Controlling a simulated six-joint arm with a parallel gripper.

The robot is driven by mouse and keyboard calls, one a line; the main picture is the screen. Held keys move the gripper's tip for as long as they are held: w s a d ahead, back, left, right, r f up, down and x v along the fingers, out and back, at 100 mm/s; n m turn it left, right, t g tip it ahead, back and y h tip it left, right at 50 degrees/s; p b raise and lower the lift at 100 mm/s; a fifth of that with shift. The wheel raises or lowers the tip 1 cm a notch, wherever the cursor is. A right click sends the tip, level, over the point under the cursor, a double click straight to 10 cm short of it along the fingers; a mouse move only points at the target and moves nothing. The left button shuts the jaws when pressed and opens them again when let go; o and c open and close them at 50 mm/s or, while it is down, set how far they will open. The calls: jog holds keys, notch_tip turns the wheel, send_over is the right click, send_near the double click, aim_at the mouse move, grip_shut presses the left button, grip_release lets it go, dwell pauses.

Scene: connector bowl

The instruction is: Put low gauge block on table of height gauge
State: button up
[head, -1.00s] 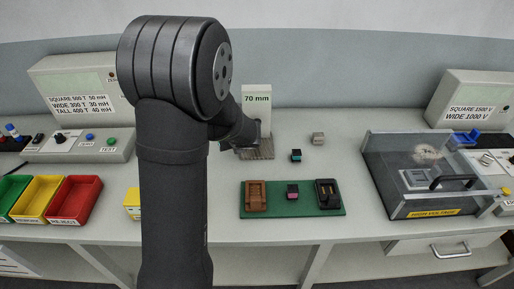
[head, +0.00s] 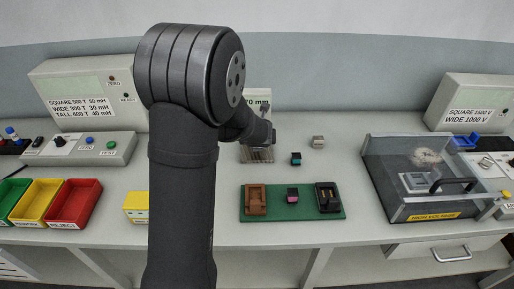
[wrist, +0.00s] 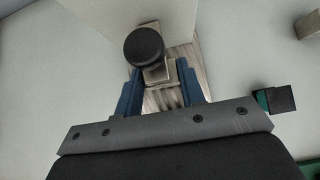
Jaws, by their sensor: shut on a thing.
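The height gauge (head: 257,99) stands at the back of the bench, its "70 mm" sign partly covered by my arm. Its striped table (head: 258,156) shows below my wrist and also in the wrist view (wrist: 164,99). In the wrist view my gripper (wrist: 160,80) has its blue fingers shut on a small beige block, which looks like the low gauge block (wrist: 157,74). The block is over the striped table, beside or under a round black part (wrist: 144,47) that hides some of it. I cannot tell whether the block touches the table. In the head view the fingertips are hidden.
Another beige block (head: 318,141) and a teal-and-black connector (head: 296,158) stand to the right of the gauge. A green board (head: 270,212) with several parts lies in front. A clear high-voltage box (head: 420,180) is on the right, coloured bins (head: 72,203) on the left.

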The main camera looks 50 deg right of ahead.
jog(key=shift+f, duration=1.4)
jog(key=shift+f, duration=0.15)
jog(key=o, duration=1.2)
jog(key=shift+o, duration=0.2)
jog(key=shift+s+a+r, duration=0.15)
jog(key=shift+r, duration=0.3)
jog(key=v, duration=1.1)
jog(key=shift+s, duration=0.1)
